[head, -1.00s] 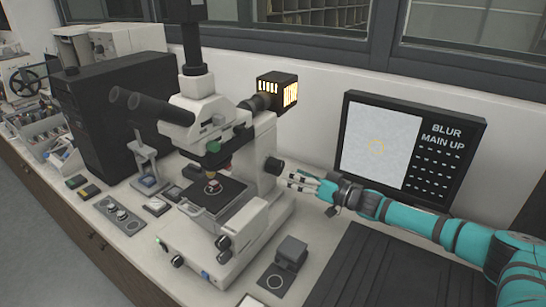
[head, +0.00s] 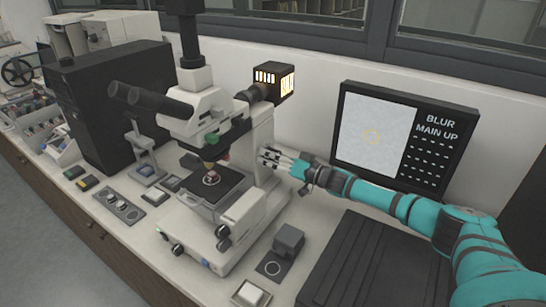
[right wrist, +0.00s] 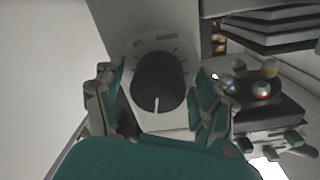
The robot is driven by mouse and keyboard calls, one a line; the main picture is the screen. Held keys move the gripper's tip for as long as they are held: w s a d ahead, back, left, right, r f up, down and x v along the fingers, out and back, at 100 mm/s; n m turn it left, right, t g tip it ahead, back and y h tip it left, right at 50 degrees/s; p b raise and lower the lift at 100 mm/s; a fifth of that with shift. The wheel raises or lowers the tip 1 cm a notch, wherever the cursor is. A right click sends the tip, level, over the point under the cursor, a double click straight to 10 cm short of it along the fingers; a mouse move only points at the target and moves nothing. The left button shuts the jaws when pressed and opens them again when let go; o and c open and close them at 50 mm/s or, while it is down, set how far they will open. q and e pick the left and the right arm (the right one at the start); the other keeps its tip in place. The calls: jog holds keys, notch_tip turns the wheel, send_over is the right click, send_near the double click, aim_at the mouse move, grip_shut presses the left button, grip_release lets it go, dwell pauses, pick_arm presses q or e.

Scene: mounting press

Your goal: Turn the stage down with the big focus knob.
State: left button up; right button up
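The microscope (head: 222,215) stands on the bench in the head view, with its black stage (head: 232,183) below the objectives and a small sample (head: 211,178) on it. My right gripper (head: 268,157) is at the right side of the microscope's column. In the right wrist view, a big dark round knob (right wrist: 158,82) with a white pointer line sits on a pale plate with tick marks. The open fingers of my right gripper (right wrist: 158,88) flank the knob, with visible gaps on both sides. In the head view the gripper hides this knob. My left gripper is not in view.
A monitor (head: 375,138) behind my right arm reads "BLUR" and "MAIN UP". A grey block (head: 288,242) and a ribbed black mat (head: 360,262) lie to the right of the microscope. Smaller knobs (head: 223,238) sit low on its base. A black box (head: 120,105) stands left.

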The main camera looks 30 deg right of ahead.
jog(key=c, duration=1.1)
jog(key=shift+n, duration=0.3)
